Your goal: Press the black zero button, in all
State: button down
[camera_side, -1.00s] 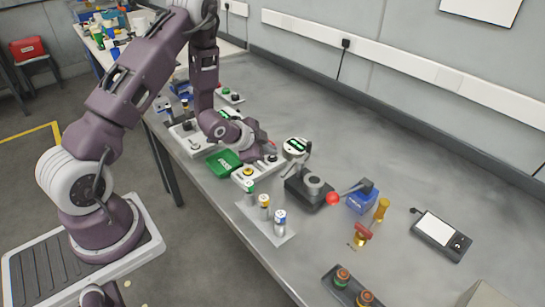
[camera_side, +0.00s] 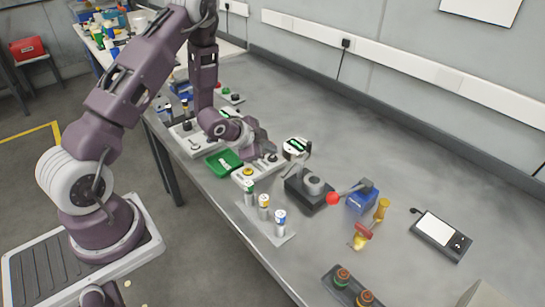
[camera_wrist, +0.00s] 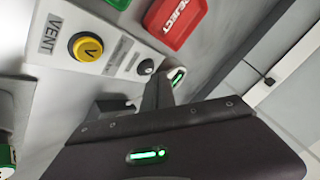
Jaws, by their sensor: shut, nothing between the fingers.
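A white control box (camera_side: 262,169) carries a round yellow button (camera_side: 247,171) and a smaller black button (camera_side: 272,157). In the wrist view the yellow button (camera_wrist: 87,47) is beside the word VENT, and the black button (camera_wrist: 146,67) is further along the same panel. The label by the black button is too blurred to read. My gripper (camera_side: 257,155) is shut and empty, pointing down over the box close to the black button. In the wrist view its fingers (camera_wrist: 158,91) end just beside the black button. I cannot tell whether they touch anything.
A round gauge (camera_side: 296,147) and a dark device with a red-knobbed lever (camera_side: 333,198) stand to the right.

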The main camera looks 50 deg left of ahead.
jog(key=shift+r, duration=0.25)
jog(key=shift+r, duration=2.5)
jog(key=shift+r, duration=0.3)
notch_tip(320, 180, up, 8)
jog(key=f+n, duration=0.1)
jog(key=n, duration=0.1)
send_over(270, 158)
jog(key=s+d, duration=0.2)
jog(key=s+d+r+n+g+y, duration=0.15)
jog(key=s+d+r, duration=0.25)
jog(key=s+r, duration=0.4)
jog(key=s+d+r+n+g+h, duration=0.1)
jog(key=s+d+r+n, duration=0.1)
jog(key=s, duration=0.8)
jog(key=s+d+r+n+g+h, duration=0.1)
jog(key=s+d+r+n, duration=0.1)
jog(key=s+d, duration=0.4)
jog(key=s+r, duration=0.1)
jog(key=s, duration=0.3)
jog(key=shift+r, duration=0.4)
